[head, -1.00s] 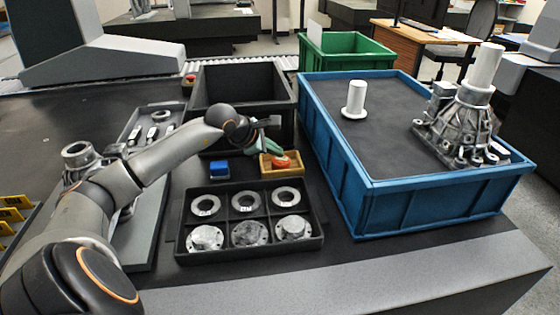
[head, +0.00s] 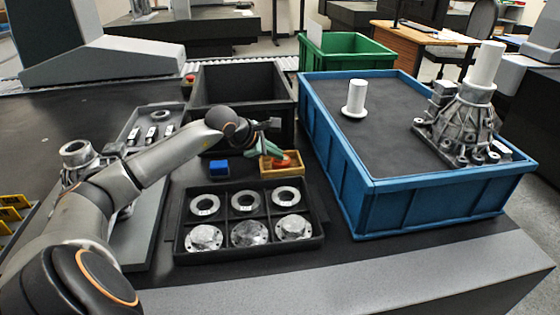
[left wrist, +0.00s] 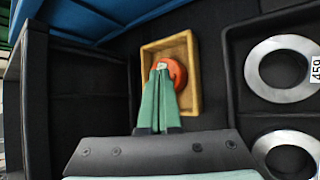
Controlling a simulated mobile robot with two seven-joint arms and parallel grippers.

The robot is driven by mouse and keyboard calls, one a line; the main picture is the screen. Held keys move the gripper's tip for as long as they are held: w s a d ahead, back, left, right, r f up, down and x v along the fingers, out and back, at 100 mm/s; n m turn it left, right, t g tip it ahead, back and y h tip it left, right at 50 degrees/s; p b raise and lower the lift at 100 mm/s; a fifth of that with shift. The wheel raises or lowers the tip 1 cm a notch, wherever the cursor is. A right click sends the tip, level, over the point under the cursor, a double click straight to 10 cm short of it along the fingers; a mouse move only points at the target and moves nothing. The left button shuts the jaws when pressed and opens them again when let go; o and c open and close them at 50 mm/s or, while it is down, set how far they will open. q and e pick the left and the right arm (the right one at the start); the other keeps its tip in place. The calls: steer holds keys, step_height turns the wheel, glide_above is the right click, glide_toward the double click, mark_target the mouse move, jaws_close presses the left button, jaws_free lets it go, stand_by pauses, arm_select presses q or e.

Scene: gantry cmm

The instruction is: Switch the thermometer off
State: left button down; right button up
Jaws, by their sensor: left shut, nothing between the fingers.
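A round orange-red device (head: 285,162), which looks like the thermometer, lies in a small yellow-tan tray (head: 295,172). In the left wrist view the device (left wrist: 178,74) is partly covered by my fingers, inside the tray (left wrist: 192,108). My left gripper (head: 274,157) has green fingers and is shut and empty. In the left wrist view its fingertips (left wrist: 163,67) overlap the left part of the device. I cannot tell whether they touch it. No switch or display can be made out. My right gripper is not in view.
A black compartment tray (head: 250,258) with rings and flanged discs stands in front. A blue block (head: 219,168) lies left of the small tray. A large blue bin (head: 345,185) stands close on the right. A black bin (head: 240,70) stands behind.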

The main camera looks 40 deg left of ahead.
arm_select(q)
steer(key=shift+f, duration=0.2)
stand_by(0.4)
steer(key=shift+r, duration=0.7)
step_height(320, 180, up, 6)
steer(key=p, duration=0.4)
